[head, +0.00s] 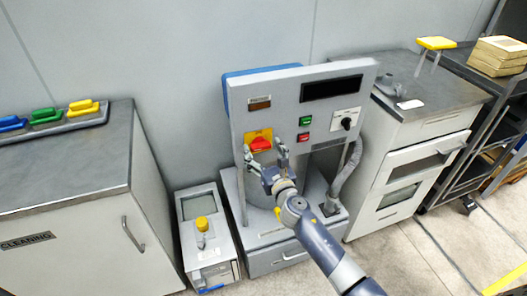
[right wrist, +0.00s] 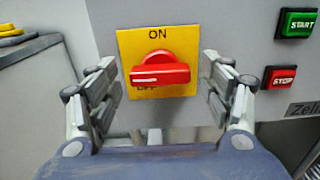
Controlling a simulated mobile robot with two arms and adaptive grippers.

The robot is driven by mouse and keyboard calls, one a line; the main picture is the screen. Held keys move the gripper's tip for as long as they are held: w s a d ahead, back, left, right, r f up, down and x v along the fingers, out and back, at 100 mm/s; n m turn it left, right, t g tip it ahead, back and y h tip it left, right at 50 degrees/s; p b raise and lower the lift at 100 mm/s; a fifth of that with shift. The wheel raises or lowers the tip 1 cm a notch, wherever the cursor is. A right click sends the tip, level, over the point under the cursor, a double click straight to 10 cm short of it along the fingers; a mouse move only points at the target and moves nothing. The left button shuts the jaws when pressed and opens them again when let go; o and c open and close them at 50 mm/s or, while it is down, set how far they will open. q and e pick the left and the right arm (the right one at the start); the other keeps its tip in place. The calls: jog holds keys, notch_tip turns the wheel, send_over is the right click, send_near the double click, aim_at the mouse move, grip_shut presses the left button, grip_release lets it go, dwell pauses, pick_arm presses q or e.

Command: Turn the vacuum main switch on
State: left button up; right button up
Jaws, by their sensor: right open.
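The vacuum main switch is a red rotary knob (head: 260,143) on a yellow plate on the front of the grey machine (head: 285,88). In the right wrist view the red knob (right wrist: 160,74) has its bar lying level, with a white line on its left part. ON is printed on the yellow plate (right wrist: 130,48) above the knob; the lettering below is mostly covered by it. My right gripper (head: 264,152) is open in front of the switch. Its fingers stand left and right of the knob, apart from it, in the right wrist view (right wrist: 160,84). My left gripper is not in view.
A green START button (right wrist: 297,23) and a red STOP button (right wrist: 280,77) sit right of the plate. A black knob (head: 346,123) and grey hose (head: 347,178) are further right. A small unit with a yellow knob (head: 202,224) stands left, beside a grey-topped cabinet (head: 60,165).

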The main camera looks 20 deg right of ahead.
jog(key=c, duration=1.1)
jog(key=shift+o, duration=0.2)
jog(key=shift+m, duration=0.4)
jog(key=m, duration=0.3)
jog(key=shift+m+b, duration=0.3)
jog(key=shift+b, duration=0.1)
jog(key=m, duration=0.4)
jog(key=shift+d+m+b, duration=0.1)
jog(key=shift+m+b, duration=0.2)
jog(key=shift+b, duration=0.05)
jog(key=m, duration=0.4)
jog(key=shift+m, duration=2.5)
jog(key=shift+f, duration=0.1)
